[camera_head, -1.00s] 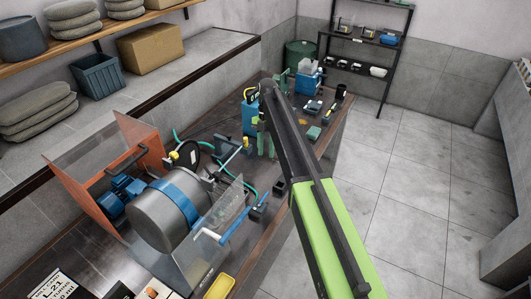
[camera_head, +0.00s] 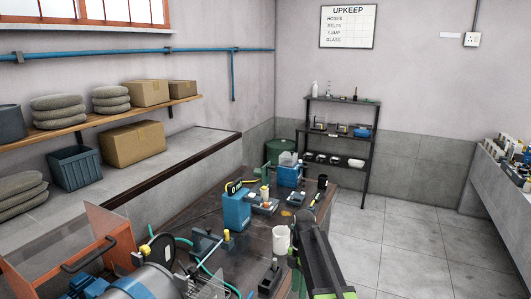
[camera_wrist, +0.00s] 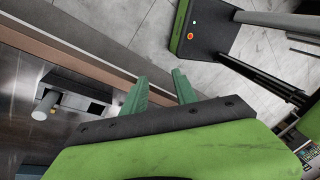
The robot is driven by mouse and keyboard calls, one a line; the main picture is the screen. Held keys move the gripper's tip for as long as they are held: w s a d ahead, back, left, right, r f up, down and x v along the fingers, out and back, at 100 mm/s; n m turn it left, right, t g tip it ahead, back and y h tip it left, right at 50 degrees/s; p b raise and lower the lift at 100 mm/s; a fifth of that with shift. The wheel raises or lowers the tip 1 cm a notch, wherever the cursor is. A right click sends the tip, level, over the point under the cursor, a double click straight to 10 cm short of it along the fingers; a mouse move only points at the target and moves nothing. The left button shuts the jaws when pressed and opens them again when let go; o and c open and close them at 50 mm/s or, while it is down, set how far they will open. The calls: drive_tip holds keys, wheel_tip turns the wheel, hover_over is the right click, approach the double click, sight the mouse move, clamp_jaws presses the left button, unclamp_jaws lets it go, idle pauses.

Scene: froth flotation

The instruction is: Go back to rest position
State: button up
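My gripper (camera_wrist: 159,76) shows in the wrist view with its two green fingers apart and nothing between them. It is beside the bench's edge, with grey floor tiles beyond the fingertips. In the head view my dark and green arm rises at the lower middle, over the right side of the bench (camera_head: 206,222). The gripper's fingers cannot be made out clearly there. My own green and black base shows at the top of the wrist view.
The bench holds a blue box (camera_head: 236,211), a white cup (camera_head: 282,240) close to my arm, and an orange-framed machine (camera_head: 110,235). In the wrist view a dark block with a grey knob (camera_wrist: 45,105) stands left of the fingers. Open floor (camera_head: 400,250) lies to the right.

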drive_tip(key=s+d+f+m+t, duration=0.1)
drive_tip(key=s+m, duration=0.4)
drive_tip(key=m, duration=0.6)
drive_tip(key=s+d+f+m+t+b, duration=0.1)
drive_tip(key=s+d+m, duration=0.3)
drive_tip(key=m, duration=0.7)
drive_tip(key=shift+s+d+f+m+t+h, duration=0.3)
drive_tip(key=shift+s+f+m+t, duration=0.1)
drive_tip(key=shift+s+f+t, duration=0.55)
